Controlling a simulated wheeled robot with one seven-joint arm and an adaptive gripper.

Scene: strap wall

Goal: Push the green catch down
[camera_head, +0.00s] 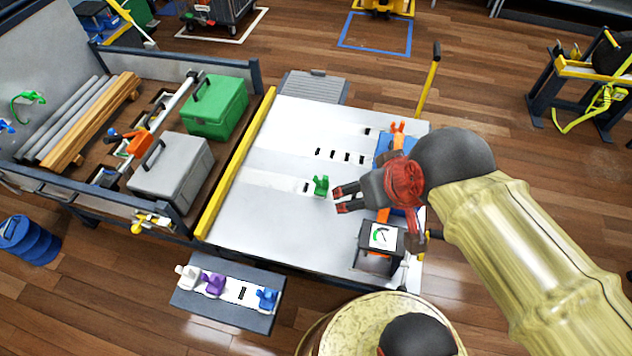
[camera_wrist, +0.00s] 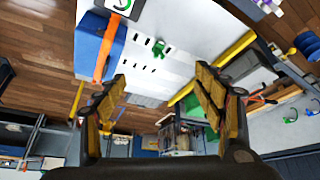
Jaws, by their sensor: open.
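The green catch (camera_head: 321,186) stands on the white slotted panel (camera_head: 280,225), near a dark slot. It also shows in the wrist view (camera_wrist: 158,48), in the gap between my fingers and beyond their tips. I see no contact with the catch; the exact height above the panel is hard to tell.
A blue box with an orange strap (camera_wrist: 104,50) lies beside the panel's slots. A small gauge stand (camera_head: 383,237) is near my arm. A yellow rail (camera_head: 236,165) edges the panel's left side. A lower shelf (camera_head: 228,310) holds white, purple and blue catches.

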